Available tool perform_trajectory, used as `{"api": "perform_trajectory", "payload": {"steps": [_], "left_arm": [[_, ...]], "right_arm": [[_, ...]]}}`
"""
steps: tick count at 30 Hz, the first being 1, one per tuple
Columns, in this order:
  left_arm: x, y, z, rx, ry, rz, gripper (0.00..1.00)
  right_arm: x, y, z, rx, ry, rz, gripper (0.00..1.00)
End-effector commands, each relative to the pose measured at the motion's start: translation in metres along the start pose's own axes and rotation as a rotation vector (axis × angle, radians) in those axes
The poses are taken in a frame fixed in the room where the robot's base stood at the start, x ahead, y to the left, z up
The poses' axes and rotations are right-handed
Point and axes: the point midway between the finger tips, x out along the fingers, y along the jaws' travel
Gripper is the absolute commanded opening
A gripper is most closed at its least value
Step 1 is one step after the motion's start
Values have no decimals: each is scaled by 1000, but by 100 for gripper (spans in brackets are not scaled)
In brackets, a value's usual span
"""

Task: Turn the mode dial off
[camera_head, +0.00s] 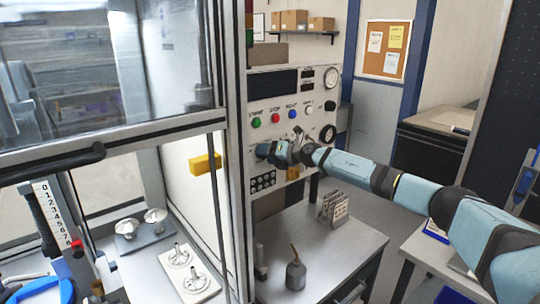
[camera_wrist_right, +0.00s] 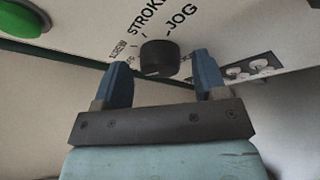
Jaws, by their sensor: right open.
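The mode dial (camera_wrist_right: 159,57) is a round black knob on the pale control panel (camera_head: 287,107). In the right wrist view, the words STROKE and JOG and smaller, hard-to-read labels stand around it. My right gripper (camera_head: 272,152) is at the panel, below the row of buttons, and hides the dial in the head view. In the right wrist view my right gripper (camera_wrist_right: 160,80) is open, with one blue finger on each side of the dial. A gap shows between each finger and the knob. The dial's pointer direction is unclear. My left gripper is not in view.
Start, stop and reset buttons (camera_head: 275,117) sit above my right gripper. A black handwheel-like knob (camera_head: 327,133) and a gauge (camera_head: 331,77) are to the right. Below stands a grey table (camera_head: 330,245) with an oil can (camera_head: 295,273) and a small rack (camera_head: 333,208).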

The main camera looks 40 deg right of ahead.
Motion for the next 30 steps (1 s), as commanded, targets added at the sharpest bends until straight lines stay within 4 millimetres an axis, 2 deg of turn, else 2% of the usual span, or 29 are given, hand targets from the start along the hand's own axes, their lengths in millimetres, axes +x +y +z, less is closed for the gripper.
{"api": "perform_trajectory", "payload": {"steps": [4,7,15,21,25,30], "left_arm": [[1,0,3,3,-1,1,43],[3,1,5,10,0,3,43],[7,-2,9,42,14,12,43],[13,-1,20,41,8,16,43],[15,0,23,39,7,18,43],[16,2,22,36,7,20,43]], "right_arm": [[-9,-1,0,-1,0,-1,65],[-24,-3,-1,-2,0,-2,65],[-84,-3,-2,-4,1,-3,65],[-120,-3,-2,-2,1,-3,65],[-133,-2,-1,-1,0,-1,65],[-138,0,0,-1,1,0,65]]}}
